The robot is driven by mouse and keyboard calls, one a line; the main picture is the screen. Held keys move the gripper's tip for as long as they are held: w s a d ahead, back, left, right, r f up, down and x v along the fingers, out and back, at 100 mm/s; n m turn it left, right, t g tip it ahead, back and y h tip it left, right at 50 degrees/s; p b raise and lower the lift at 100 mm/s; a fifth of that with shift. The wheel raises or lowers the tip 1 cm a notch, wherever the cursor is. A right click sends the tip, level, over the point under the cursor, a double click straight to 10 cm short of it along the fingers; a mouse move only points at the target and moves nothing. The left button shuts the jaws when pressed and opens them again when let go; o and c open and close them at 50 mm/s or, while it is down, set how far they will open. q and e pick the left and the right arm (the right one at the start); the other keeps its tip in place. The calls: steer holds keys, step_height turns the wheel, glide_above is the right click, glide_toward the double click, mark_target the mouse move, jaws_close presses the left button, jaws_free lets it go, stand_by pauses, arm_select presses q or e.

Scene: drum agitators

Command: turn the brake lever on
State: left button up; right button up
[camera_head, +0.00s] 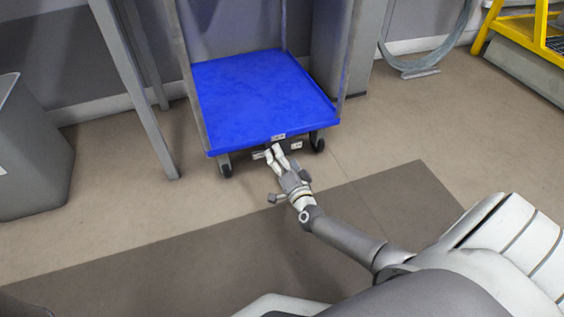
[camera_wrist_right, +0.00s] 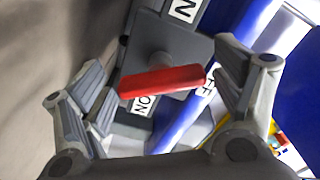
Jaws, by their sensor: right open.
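The brake lever is a red bar (camera_wrist_right: 162,82) on a grey mounting plate (camera_wrist_right: 185,45) in the right wrist view. It lies nearly level there, with an ON label (camera_wrist_right: 145,104) below its left part and an OFF label (camera_wrist_right: 207,87) by its right end. My right gripper (camera_wrist_right: 162,64) is open, one finger on each side of the lever, and I see no clear grip on it. In the head view my right gripper (camera_head: 276,156) is at the front edge of the blue cart (camera_head: 262,95), hiding the lever. My left gripper is not in view.
A grey bin (camera_head: 35,150) stands at the left. A grey post (camera_head: 140,90) stands left of the cart. Yellow steps (camera_head: 515,25) and a curved hose (camera_head: 420,68) are at the upper right. The floor right of the cart is clear.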

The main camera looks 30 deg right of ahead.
steer(key=c, duration=1)
